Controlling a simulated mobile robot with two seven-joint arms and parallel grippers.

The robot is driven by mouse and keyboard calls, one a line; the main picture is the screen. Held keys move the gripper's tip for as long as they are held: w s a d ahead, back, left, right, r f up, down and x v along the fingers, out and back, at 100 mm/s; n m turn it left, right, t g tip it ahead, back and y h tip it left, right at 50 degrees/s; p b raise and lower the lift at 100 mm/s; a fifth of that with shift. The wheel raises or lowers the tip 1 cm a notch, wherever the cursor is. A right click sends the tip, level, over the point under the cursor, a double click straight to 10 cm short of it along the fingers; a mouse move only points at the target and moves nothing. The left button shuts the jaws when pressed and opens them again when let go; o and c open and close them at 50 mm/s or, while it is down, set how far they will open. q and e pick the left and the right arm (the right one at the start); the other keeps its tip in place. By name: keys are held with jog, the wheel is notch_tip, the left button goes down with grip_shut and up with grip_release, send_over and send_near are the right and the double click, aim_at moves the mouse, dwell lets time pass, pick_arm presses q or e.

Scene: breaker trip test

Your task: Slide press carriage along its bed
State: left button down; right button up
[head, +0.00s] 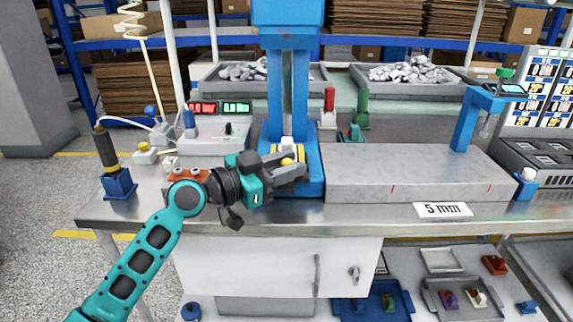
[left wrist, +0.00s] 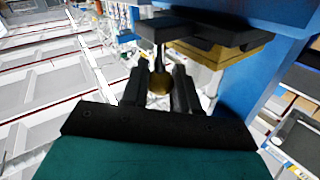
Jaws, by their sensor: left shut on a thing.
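A blue press with a tall column (head: 273,90) stands at the middle of the bench, and I take it for the press carriage. A long grey slab (head: 410,172) with small red marks extends to its right, probably the bed. My left gripper (head: 292,168) is at the press's lower front, shut on a small brass ball knob. In the left wrist view the knob (left wrist: 160,83) sits between the two dark fingers of the gripper (left wrist: 160,90), below a dark block with a brass plate (left wrist: 225,50). The fingers hide part of the press's lower front. My right gripper is not in view.
A blue stand (head: 466,120) with a small screen rises at the slab's right end. A "5 mm" label (head: 443,210) is on the front edge. A grey box with a lit display (head: 220,135) and a black-handled tool (head: 106,150) are at left. The slab's top is clear.

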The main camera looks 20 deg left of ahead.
pick_arm(q)
jog(key=shift+d, duration=0.1)
jog(key=shift+w+d, duration=0.1)
jog(key=shift+d, duration=0.2)
jog(key=w+d+p, duration=0.1)
jog(key=w+d, duration=0.2)
jog(key=d, duration=0.7)
jog(key=w+d+p, duration=0.1)
jog(key=w+d, duration=0.1)
jog(key=d, duration=0.8)
jog(key=shift+w+d, duration=0.2)
jog(key=shift+w, duration=0.2)
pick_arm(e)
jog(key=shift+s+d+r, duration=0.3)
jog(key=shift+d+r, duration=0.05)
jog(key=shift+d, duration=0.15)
pick_arm(q)
jog(key=c, duration=1.2)
grip_release()
